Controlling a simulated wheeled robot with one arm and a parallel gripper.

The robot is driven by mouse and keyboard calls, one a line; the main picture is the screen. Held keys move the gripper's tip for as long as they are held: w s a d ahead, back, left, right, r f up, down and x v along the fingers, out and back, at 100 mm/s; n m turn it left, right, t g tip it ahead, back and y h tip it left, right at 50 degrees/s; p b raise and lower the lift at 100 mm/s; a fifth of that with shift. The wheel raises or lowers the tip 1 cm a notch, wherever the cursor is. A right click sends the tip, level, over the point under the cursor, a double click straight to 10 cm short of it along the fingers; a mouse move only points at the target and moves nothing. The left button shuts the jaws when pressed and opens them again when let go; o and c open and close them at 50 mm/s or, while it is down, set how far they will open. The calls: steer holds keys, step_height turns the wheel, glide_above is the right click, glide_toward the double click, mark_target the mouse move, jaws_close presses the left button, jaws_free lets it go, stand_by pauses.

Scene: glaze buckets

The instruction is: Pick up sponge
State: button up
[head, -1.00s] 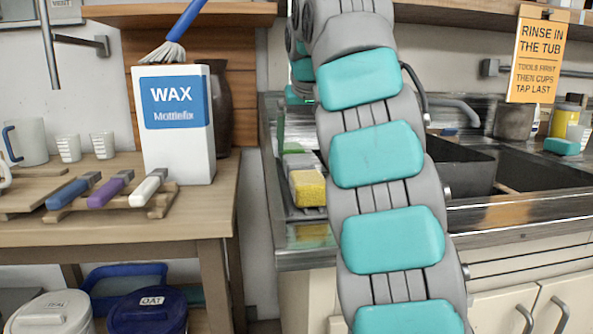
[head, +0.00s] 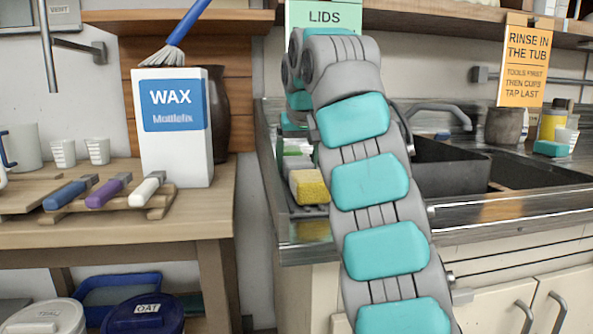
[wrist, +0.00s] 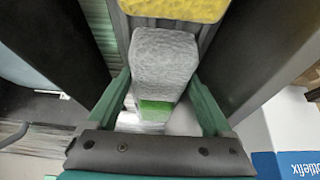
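A yellow sponge (head: 309,187) lies on the tray (head: 287,213) at the left end of the sink counter, just left of my arm. In the wrist view a yellow block, likely this sponge (wrist: 172,9), is cut off at the top edge. A grey, rough block (wrist: 165,62) appears between the fingers of my gripper (wrist: 163,78), with a green and white item (wrist: 156,108) beyond it. The fingers are spread apart; contact with the grey block cannot be made out. My arm hides most of the gripper in the head view.
A white wax box (head: 178,128) stands on the wooden table (head: 120,228) left of the counter. Tools with blue, purple and white handles lie before it. The sink (head: 450,165) is right of my arm; a teal block (head: 551,149) sits behind it. An overhead shelf (head: 440,18) runs above.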

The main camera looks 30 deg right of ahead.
steer(key=c, duration=0.9)
steer(key=shift+r, duration=0.1)
